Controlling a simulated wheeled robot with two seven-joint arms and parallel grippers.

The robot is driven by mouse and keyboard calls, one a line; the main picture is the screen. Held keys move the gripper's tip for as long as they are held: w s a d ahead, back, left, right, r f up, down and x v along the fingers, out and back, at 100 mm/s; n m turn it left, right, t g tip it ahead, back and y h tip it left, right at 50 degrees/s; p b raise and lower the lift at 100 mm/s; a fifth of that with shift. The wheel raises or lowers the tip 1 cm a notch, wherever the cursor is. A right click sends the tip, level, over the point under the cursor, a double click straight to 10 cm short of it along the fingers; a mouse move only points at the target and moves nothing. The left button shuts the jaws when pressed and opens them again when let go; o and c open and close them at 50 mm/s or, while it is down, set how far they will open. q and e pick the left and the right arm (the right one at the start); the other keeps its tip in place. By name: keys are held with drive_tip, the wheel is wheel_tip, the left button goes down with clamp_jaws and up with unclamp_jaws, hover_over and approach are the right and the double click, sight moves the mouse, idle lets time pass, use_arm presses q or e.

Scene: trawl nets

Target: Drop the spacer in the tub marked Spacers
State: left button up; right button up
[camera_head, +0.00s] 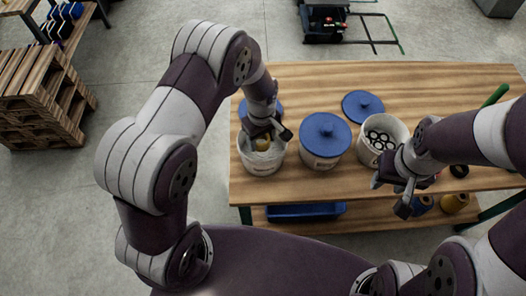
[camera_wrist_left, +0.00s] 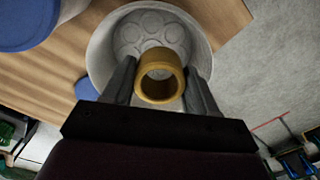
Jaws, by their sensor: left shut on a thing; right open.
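The spacer is a short gold-yellow ring (camera_wrist_left: 160,60), held between the fingers of my left gripper (camera_wrist_left: 160,88). In the head view the spacer (camera_head: 262,145) and my left gripper (camera_head: 266,136) are over the mouth of the left white tub (camera_head: 262,166). In the left wrist view this open tub (camera_wrist_left: 103,52) lies beyond the spacer, with pale round shapes at its bottom. I cannot tell if the spacer is below its rim. Its label is too small to read. My right gripper (camera_head: 389,196) is open and empty near the table's front edge.
A middle tub (camera_head: 318,161) has a blue lid (camera_head: 326,133) on. Another blue lid is partly hidden behind my left gripper. The table's (camera_head: 440,88) back is mostly clear.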

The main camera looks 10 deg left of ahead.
use_arm(q)
drive_tip(key=shift+s+a+r, duration=0.15)
drive_tip(key=shift+s+a, duration=0.05)
drive_tip(key=o, duration=1.1)
drive_tip(key=shift+s, duration=0.15)
drive_tip(key=r, duration=0.6)
drive_tip(key=r+b, duration=0.1)
drive_tip(key=r, duration=0.5)
drive_tip(key=shift+w+d+r+b, duration=0.1)
drive_tip(key=shift+w+r+b, duration=0.1)
drive_tip(key=shift+r+b, duration=0.15)
use_arm(e)
drive_tip(key=shift+s+a+f, duration=0.2)
drive_tip(key=shift+s+f, duration=0.05)
drive_tip(key=shift+f, duration=0.5)
use_arm(q)
drive_tip(key=s+a+m, duration=0.2)
drive_tip(key=s+m, duration=0.1)
drive_tip(key=s, duration=0.1)
drive_tip(key=s+a+m+t, duration=0.1)
drive_tip(key=s+a+m, duration=0.1)
drive_tip(key=s, duration=0.3)
drive_tip(key=s+a+r+m, duration=0.1)
drive_tip(key=s+a+m, duration=0.1)
drive_tip(key=s+m, duration=0.2)
drive_tip(key=shift+s, duration=0.4)
